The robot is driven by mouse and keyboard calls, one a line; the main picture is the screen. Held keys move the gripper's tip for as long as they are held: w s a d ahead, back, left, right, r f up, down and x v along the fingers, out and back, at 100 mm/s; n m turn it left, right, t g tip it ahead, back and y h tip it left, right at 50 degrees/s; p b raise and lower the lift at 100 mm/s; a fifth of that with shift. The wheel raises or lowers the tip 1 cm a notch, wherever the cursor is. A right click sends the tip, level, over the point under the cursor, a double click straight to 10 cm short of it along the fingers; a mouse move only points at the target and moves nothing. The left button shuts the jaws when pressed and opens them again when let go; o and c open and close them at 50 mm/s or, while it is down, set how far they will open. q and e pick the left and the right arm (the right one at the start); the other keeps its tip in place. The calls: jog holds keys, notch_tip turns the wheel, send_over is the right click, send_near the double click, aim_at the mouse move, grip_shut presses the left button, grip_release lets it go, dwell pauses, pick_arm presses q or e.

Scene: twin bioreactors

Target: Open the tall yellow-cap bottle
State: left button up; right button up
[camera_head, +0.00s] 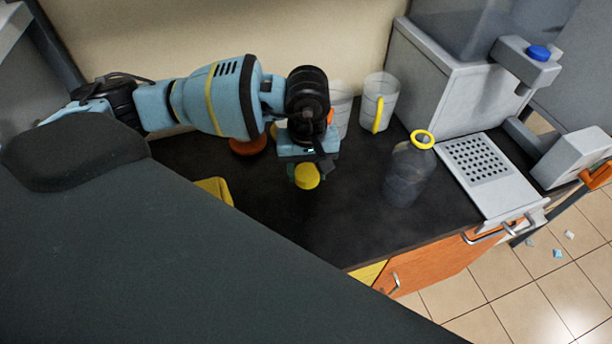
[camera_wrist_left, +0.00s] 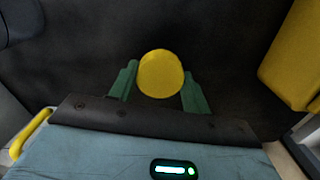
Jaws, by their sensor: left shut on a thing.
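The tall bottle (camera_head: 408,178) is dark and see-through and stands upright on the black counter. A yellow ring (camera_head: 422,139) circles its neck, and its top looks open with no cap on it. My left gripper (camera_head: 306,173) is to the left of the bottle, apart from it, above the counter. It is shut on a round yellow cap (camera_head: 307,177). In the left wrist view the yellow cap (camera_wrist_left: 160,74) sits between the two green fingers. My right gripper is not in view.
Two clear cups, one with a yellow handle (camera_head: 378,114), stand behind the bottle. A grey dispenser with a perforated tray (camera_head: 476,160) is at the right. A yellow object (camera_head: 214,190) lies at the counter's left. Bare counter (camera_head: 335,215) lies in front of my gripper.

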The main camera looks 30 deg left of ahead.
aim_at(307, 170)
pick_arm(q)
jog(key=shift+w+a, duration=0.2)
jog(key=shift+w, duration=0.05)
jog(key=shift+f, duration=1.7)
jog(key=shift+f, duration=0.2)
jog(key=o, duration=1.1)
jog(key=shift+r, duration=0.25)
notch_tip(307, 170, up, 12)
jog(key=shift+f, duration=0.1)
